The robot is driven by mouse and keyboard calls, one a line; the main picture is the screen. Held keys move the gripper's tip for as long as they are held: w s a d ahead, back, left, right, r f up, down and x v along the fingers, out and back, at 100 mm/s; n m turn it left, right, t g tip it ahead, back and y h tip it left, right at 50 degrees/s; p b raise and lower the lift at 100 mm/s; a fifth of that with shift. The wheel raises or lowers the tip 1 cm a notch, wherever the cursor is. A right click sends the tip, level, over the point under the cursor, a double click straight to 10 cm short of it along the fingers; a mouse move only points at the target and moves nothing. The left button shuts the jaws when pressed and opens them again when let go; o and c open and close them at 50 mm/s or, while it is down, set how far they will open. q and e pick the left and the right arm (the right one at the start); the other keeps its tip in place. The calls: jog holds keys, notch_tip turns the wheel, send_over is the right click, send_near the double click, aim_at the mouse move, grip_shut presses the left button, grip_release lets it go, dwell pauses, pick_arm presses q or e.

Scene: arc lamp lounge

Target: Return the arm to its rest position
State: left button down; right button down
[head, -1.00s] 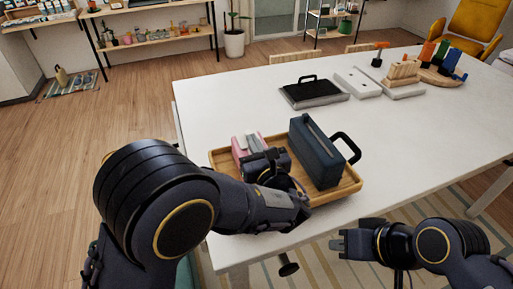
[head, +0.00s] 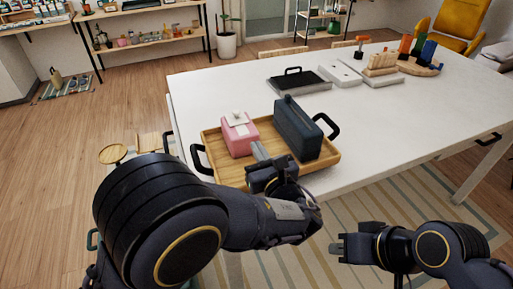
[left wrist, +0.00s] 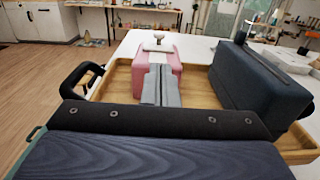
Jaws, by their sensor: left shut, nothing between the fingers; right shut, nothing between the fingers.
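My left gripper (head: 261,154) is shut and empty. In the head view it is over the near edge of a wooden tray (head: 209,141) with black handles. In the left wrist view the shut fingers (left wrist: 160,86) point toward a pink box (left wrist: 157,54) with a white top; I cannot tell whether they touch it. The pink box (head: 239,138) stands in the tray's left part. A dark blue-grey box (head: 298,130) stands to its right in the tray. My right gripper (head: 340,247) is shut and empty, in front of the table's near edge, over the striped rug.
The white table (head: 365,125) has free room right of the tray. A black-handled flat item (head: 298,80), white slabs (head: 340,75) and colored upright pieces (head: 415,52) stand toward the back. A stool-like round top (head: 112,154) is left of the table.

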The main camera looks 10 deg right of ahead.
pick_arm(q)
jog(key=s+a+f+n+g+y, duration=0.1)
jog(key=s+a+n+g+y, duration=0.15)
jog(key=a+n+g, duration=0.7)
jog(key=s+a+f+n+g+y, duration=0.1)
jog(key=s+a+f+n, duration=0.2)
jog(key=a, duration=1.3)
jog(key=s+a+f+n+g+h, duration=0.2)
jog(key=s+a+n+g+h, duration=0.4)
jog(key=s+n, duration=0.55)
jog(key=s+d+r+n+t+h, duration=0.2)
jog(key=s+n+t+h, duration=0.2)
jog(key=s+n, duration=0.4)
jog(key=shift+s+d+n+h, duration=0.2)
jog(key=shift+s+n+h, duration=0.3)
jog(key=shift+n, duration=1.1)
jog(key=shift+w+t, duration=0.1)
jog(key=shift+t, duration=0.15)
